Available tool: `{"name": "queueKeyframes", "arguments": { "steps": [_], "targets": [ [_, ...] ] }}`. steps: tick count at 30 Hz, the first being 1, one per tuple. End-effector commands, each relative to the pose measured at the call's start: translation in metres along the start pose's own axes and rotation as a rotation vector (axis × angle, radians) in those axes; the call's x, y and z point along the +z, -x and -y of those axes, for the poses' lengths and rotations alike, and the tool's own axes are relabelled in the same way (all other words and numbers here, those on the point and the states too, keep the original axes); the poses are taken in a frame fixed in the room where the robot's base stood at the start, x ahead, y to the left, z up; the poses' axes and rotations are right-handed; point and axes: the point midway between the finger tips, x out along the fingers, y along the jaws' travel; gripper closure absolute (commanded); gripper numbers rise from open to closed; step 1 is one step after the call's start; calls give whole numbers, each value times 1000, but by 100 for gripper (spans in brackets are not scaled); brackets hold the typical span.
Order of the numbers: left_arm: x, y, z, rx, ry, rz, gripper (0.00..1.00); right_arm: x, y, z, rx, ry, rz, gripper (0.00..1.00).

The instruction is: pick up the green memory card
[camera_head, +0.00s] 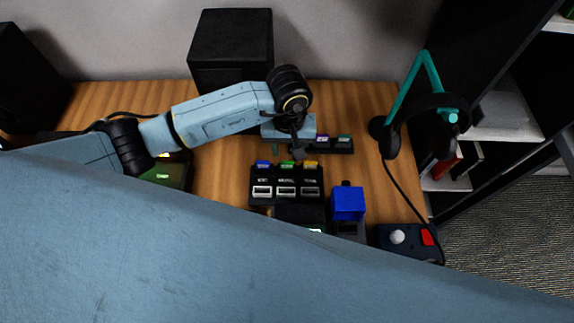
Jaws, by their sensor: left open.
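A small dark green piece, which looks like the green memory card (276,148), shows just left of my left gripper's fingers. It is too small to make out fully. My left gripper (298,153) points down over the table behind the black hub. It is open, and I see nothing between its fingers. The gripper and wrist hide part of the table and of the dark holder (333,146) behind, whose right part shows a purple and a green-teal top. My right gripper is not in view.
A black hub (286,190) with blue, green and yellow marks stands in front of the gripper. A blue block (348,203) is right of it.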

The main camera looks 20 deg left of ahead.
Motion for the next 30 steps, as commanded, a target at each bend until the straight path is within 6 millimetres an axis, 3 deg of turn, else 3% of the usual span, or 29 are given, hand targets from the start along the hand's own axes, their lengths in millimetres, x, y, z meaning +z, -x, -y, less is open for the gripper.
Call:
{"name": "queueKeyframes", "arguments": {
  "steps": [3, 8, 18, 26, 30],
  "targets": [
    [0, -15, 0, 0, 1, 2, 56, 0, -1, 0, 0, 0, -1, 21],
    [0, -24, 0, 1, 0, 1, 56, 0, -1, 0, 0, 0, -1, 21],
    [-2, -69, 3, 1, 1, 2, 56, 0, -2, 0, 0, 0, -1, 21],
    [-3, -72, 3, 1, -1, -1, 56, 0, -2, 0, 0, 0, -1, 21],
    [-3, -72, 3, 0, -1, -1, 72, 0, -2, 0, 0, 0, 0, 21]
  ]
}}
